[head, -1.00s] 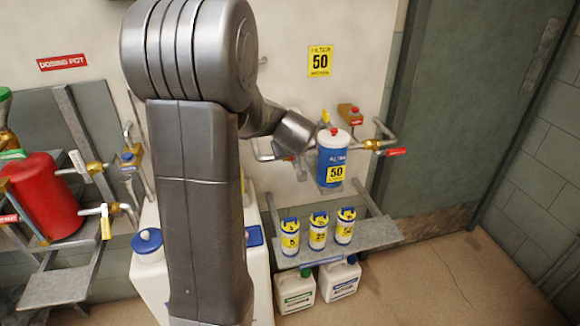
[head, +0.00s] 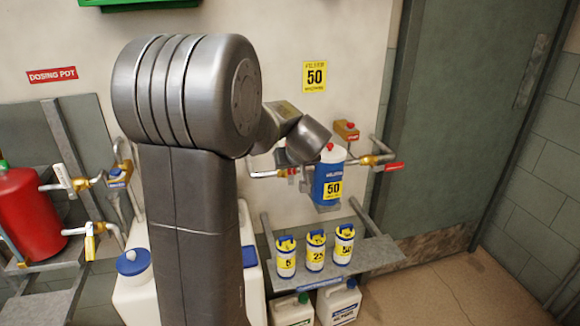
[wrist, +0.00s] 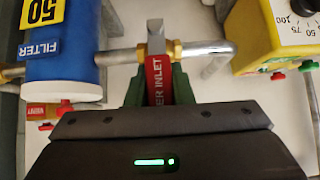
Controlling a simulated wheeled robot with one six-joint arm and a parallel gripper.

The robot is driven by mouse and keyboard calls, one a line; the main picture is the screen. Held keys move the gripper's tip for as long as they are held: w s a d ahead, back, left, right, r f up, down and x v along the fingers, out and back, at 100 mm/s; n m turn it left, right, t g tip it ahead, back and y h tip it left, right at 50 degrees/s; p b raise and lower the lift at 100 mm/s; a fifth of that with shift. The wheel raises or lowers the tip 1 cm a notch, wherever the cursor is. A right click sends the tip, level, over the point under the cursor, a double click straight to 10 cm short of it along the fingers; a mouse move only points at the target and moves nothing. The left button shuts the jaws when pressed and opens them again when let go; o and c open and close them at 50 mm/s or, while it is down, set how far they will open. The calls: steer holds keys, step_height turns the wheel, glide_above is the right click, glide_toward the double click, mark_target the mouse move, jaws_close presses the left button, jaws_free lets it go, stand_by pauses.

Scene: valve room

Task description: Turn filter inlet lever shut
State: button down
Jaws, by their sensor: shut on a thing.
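The filter inlet lever (wrist: 158,75) shows in the wrist view as a red handle with white lettering and a bare grey end. It lies across the line of its pipe, beside the brass fitting (wrist: 173,50). My gripper (wrist: 158,92) is shut on the lever, with green finger parts on both sides. My gripper's dark body hides the lower part of the handle. The blue filter housing (wrist: 60,75) with a yellow 50 label is just left of it. In the head view the filter housing (head: 329,184) hangs on the wall, and my wrist hides most of the lever.
A red outlet lever (head: 393,167) sits right of the filter. A yellow box with a dial (wrist: 275,35) is close on the wrist view's right. Several cartridges (head: 315,252) stand on the shelf (head: 372,256) below. A red pot (head: 27,215) is at far left.

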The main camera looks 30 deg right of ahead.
steer(key=c, duration=1.3)
jaws_free()
steer(key=shift+o, duration=0.2)
steer(key=v, duration=1.3)
steer(key=shift+s+r, duration=0.25)
steer(key=shift+r, duration=0.05)
steer(key=x, duration=1.3)
steer(key=shift+w+f, duration=0.3)
steer(key=shift+s, duration=0.1)
